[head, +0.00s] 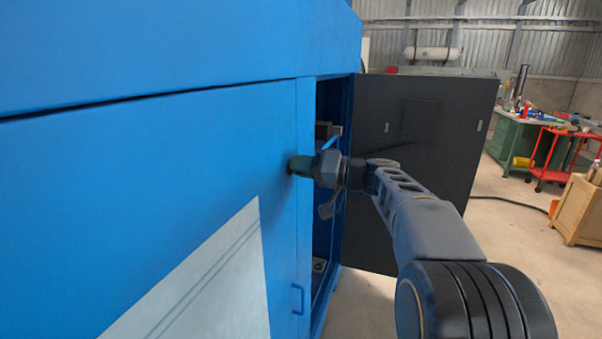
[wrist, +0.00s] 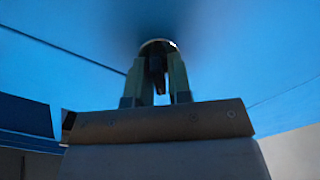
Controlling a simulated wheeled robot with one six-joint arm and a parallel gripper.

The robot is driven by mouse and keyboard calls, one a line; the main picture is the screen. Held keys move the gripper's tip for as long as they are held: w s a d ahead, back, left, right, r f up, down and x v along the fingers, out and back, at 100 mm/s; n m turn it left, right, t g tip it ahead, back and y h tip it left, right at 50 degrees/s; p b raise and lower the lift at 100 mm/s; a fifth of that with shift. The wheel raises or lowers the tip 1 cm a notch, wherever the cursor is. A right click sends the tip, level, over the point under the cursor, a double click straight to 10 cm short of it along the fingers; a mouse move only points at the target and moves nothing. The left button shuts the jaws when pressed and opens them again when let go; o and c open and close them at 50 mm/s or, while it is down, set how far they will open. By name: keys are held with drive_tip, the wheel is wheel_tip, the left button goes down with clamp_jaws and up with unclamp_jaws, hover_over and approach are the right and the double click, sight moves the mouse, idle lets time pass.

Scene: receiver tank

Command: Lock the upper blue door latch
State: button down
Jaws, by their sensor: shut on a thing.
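The blue door (head: 180,190) fills the left of the head view and stands closed or nearly so against its frame. The upper latch is a small round fitting with a bright rim, seen in the wrist view (wrist: 157,44) between my fingertips. In the head view the latch is mostly hidden by my gripper (head: 298,165). My gripper points straight at the door near its right edge. In the wrist view its two greenish fingers (wrist: 156,72) are closed around the latch. The angle of the latch cannot be told.
A blue handle (head: 297,299) sits lower on the door edge. A dark door panel (head: 425,160) stands open to the right, beside an open cabinet interior. Farther right are a red cart (head: 550,160), a green workbench (head: 510,142) and a wooden crate (head: 577,208).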

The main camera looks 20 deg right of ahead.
drive_tip(key=m, duration=0.4)
drive_tip(key=shift+m, duration=0.3)
drive_tip(key=shift+f+m+p, duration=0.1)
drive_tip(key=shift+m+p, duration=0.25)
drive_tip(key=shift+m, duration=1.65)
drive_tip(key=c, duration=1.2)
unclamp_jaws()
drive_tip(key=shift+w, duration=0.1)
drive_tip(key=b+v, duration=0.1)
drive_tip(key=v, duration=1.2)
drive_tip(key=shift+s+d, duration=0.25)
drive_tip(key=shift+d, duration=0.1)
drive_tip(key=shift+m, duration=0.3)
